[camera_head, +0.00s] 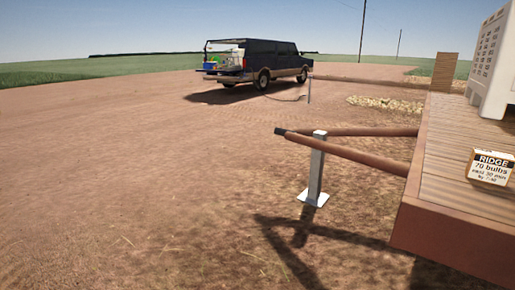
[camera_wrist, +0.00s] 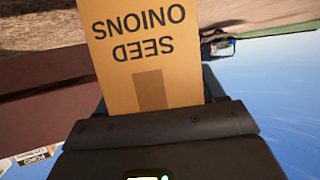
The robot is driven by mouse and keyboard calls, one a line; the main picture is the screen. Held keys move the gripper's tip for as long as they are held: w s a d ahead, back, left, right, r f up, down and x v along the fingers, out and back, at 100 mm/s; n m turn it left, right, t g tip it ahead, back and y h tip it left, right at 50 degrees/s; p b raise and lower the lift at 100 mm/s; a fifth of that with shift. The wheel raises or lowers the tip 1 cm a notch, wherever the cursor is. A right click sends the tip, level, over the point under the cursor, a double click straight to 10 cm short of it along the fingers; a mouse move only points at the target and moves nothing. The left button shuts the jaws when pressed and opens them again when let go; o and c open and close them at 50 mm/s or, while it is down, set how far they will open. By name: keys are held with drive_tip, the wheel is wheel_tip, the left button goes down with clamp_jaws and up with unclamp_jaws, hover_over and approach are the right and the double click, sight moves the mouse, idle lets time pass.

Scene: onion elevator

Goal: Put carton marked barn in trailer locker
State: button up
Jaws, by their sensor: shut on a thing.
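An orange-tan carton (camera_wrist: 143,55) fills the upper middle of the wrist view, with the words "SEED ONIONS" upside down on the face I see. No "barn" mark shows on that face. My gripper (camera_wrist: 155,98) is shut on this carton; its dark body crosses the lower part of the wrist view. The head view shows neither my gripper nor the held carton. The trailer (camera_head: 450,165), with a plank deck and red-brown frame, stands at the right of the head view. I cannot make out a locker on it.
A small carton marked "RIDGE" (camera_head: 490,167) sits on the trailer deck, near a pale slatted crate (camera_head: 495,70). The drawbar (camera_head: 350,152) and its metal stand (camera_head: 316,170) jut left. A dark pickup (camera_head: 262,60) is parked farther back. Open dirt lies left.

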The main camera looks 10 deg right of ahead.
drive_tip(key=w+a+f+n+t+y, duration=0.1)
drive_tip(key=a+f+n+y, duration=0.4)
drive_tip(key=a+f, duration=0.2)
drive_tip(key=shift+a+f+y, duration=0.3)
drive_tip(key=shift+a, duration=0.2)
drive_tip(key=shift+w, duration=0.15)
